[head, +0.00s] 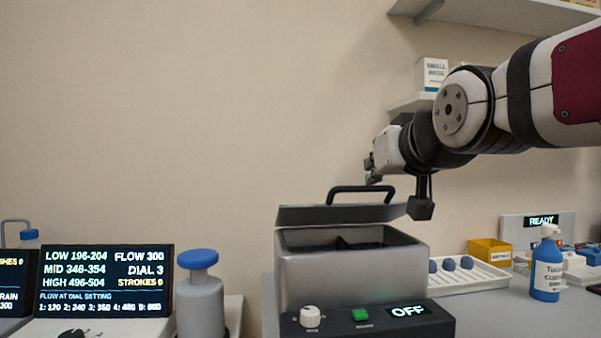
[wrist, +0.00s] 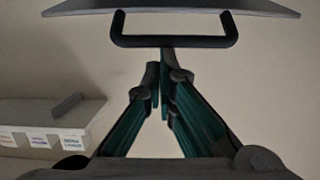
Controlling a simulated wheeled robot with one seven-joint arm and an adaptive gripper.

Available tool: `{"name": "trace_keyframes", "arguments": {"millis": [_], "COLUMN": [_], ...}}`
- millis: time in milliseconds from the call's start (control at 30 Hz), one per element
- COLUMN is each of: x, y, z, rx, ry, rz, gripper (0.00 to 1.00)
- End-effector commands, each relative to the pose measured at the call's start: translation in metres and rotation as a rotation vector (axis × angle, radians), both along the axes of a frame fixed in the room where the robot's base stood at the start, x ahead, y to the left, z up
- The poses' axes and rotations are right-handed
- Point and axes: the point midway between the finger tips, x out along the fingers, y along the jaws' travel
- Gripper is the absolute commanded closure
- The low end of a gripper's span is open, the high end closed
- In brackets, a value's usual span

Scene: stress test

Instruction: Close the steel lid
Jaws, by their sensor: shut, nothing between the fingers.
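The steel lid (head: 338,215) is raised above the open steel bath (head: 350,274), toward its back edge. The dark inside of the bath shows below it. A black bar handle (head: 362,188) stands on the lid. In the wrist view the lid (wrist: 172,7) crosses the top edge, with the handle (wrist: 172,41) below it. My gripper (head: 371,170) is just above the handle's right part in the head view. In the wrist view my gripper's fingertips (wrist: 160,72) meet, empty, just below the handle bar. I cannot tell whether they touch it.
The bath's base has a white knob (head: 310,316), a green button (head: 360,315) and a display reading OFF (head: 408,311). A blue-capped grey bottle (head: 200,298) stands left. A white tray (head: 470,282) and a blue bottle (head: 547,270) are right. A shelf (head: 412,102) is behind my arm.

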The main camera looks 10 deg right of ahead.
Motion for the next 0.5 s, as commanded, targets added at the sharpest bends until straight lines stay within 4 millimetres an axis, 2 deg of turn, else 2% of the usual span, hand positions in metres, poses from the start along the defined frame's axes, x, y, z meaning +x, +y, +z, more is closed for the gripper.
{"name": "trace_keyframes", "arguments": {"millis": [33,200,500], "x": [-0.005,-0.018,-0.03], "y": [0.0,0.0,0.0], "z": [-0.015,-0.045,-0.087], "rx": [0.0,0.0,0.0], "ry": [-0.001,0.0,0.001], "rz": [0.0,0.0,0.0], "gripper": [1.0,1.0,1.0]}}
